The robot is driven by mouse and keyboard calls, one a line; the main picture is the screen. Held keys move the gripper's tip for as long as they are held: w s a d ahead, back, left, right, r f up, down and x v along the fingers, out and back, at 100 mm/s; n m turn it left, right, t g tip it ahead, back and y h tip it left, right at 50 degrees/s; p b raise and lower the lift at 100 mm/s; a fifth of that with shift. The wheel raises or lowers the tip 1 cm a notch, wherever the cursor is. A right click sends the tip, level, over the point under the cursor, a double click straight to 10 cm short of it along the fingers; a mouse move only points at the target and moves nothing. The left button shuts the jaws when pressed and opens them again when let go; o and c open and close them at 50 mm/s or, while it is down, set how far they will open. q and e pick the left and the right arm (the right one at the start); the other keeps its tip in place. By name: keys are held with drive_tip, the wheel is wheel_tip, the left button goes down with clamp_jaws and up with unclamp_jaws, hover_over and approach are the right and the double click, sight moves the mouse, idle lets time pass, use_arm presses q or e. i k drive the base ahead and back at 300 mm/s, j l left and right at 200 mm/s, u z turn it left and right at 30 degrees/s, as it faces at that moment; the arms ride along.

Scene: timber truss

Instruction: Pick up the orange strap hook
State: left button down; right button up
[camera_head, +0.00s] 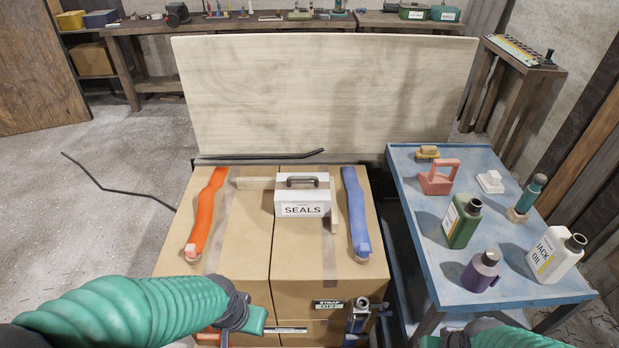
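An orange strap (206,213) lies over the left side of the cardboard boxes, with a pale end piece (192,251) near the front edge. A small orange part (209,338), possibly the orange hook, shows low at the boxes' front, partly hidden by my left gripper. My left gripper (250,318) is in front of the boxes' lower left, close to that orange part. I cannot tell whether they touch or whether the fingers are open. My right gripper (452,340) is at the bottom edge, partly cut off, below the blue table.
A blue strap (356,212) and a white SEALS box (302,203) lie on the boxes. A metal fitting (359,315) is at the front right. The blue table (410,205) holds bottles and tools. A large pale panel (320,95) stands behind. Left floor has a dark rod (115,190).

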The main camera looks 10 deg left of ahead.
sight(192, 250)
drive_tip(key=u, duration=1.35)
drive_tip(key=i+j, duration=0.1)
drive_tip(key=z, duration=0.05)
